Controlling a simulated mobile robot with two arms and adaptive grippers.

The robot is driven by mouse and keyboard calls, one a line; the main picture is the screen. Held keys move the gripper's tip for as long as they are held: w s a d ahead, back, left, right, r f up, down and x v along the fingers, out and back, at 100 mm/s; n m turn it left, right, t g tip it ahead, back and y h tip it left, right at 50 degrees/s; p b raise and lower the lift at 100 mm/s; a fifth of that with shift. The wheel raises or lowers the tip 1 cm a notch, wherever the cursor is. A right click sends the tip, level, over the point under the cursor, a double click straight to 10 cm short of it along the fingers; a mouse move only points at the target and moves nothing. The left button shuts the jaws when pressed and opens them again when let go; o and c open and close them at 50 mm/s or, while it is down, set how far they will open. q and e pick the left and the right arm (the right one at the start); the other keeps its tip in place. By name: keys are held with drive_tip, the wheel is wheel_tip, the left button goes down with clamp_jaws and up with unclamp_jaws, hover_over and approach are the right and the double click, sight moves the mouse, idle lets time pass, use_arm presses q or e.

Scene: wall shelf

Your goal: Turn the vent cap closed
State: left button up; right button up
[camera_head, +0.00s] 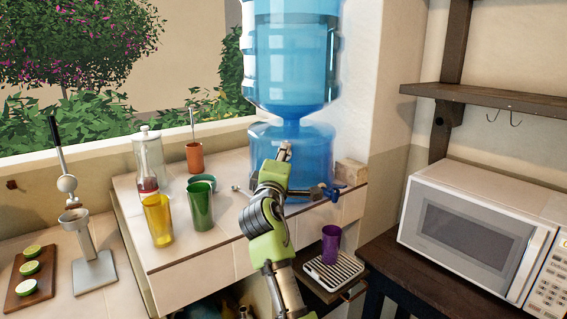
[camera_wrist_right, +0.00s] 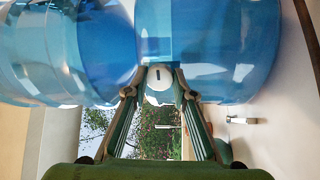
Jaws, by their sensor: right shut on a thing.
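In the head view the dispenser's large blue bottle (camera_head: 290,60) stands above a lower blue tank (camera_head: 318,155). My right gripper (camera_head: 284,152) is in front of the lower tank, and the cap is hidden there. My left gripper is not in view.
A purple cup (camera_head: 331,243) stands on a drip tray (camera_head: 345,277). Yellow (camera_head: 157,220) and green (camera_head: 200,206) glasses stand left of my arm. A microwave (camera_head: 470,235) is at the right.

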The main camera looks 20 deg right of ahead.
drive_tip(key=shift+f, duration=0.1)
idle(0.3)
drive_tip(key=o, duration=1.1)
